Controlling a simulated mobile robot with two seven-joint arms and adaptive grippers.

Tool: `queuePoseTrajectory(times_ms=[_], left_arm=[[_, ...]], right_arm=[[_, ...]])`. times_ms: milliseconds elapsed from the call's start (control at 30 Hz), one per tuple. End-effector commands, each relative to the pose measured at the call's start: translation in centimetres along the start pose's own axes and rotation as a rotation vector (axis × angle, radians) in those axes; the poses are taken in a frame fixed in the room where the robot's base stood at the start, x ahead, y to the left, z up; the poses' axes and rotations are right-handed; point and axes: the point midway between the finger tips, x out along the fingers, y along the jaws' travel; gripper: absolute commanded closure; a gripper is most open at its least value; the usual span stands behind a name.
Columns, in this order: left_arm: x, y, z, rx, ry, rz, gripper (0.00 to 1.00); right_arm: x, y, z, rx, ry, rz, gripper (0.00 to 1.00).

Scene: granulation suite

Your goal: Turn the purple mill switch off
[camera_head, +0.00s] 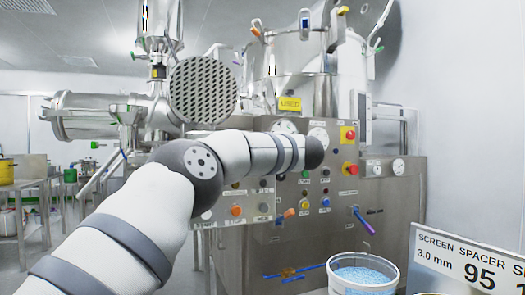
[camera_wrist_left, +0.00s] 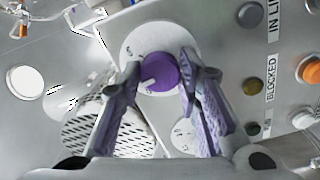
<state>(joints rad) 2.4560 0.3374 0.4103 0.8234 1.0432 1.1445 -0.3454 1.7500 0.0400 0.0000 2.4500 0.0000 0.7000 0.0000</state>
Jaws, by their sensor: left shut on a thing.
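The purple mill switch (camera_wrist_left: 160,69) is a round knob on a pale disc in the left wrist view. A short white pointer mark on it points to the lower left of that picture. My left gripper (camera_wrist_left: 161,73) has one finger on each side of the knob and is shut on it. In the head view my left arm reaches across to the steel control panel (camera_head: 276,206); the arm hides the knob and the gripper there. The small lettering around the knob is too blurred to read. My right gripper is not in view.
Other buttons, such as an orange one (camera_wrist_left: 312,71), sit close by on the panel. A purple lever handle (camera_head: 364,221) sticks out lower right. A red button (camera_head: 350,169) sits on the panel's right. A tub of blue granules (camera_head: 362,278) and a sign (camera_head: 466,262) stand in front.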

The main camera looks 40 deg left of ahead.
Motion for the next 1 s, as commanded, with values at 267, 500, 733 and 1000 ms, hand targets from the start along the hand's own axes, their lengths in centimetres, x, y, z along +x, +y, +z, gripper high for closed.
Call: queuePoseTrajectory(times_ms=[267, 500, 733, 1000], left_arm=[[0.01, -0.07, 0.09, -0.257, -0.003, -0.002, 0.97], [0.00, -0.04, 0.13, -0.451, -0.003, -0.002, 0.97], [-0.01, 0.02, 0.09, -0.586, -0.003, -0.001, 0.97], [-0.02, 0.05, 0.10, -0.667, -0.003, -0.001, 0.97]], right_arm=[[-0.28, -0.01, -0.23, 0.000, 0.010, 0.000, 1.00], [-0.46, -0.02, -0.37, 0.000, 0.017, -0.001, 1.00], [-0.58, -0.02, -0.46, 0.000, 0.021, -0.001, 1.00], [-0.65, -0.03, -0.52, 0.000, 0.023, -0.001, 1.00]])
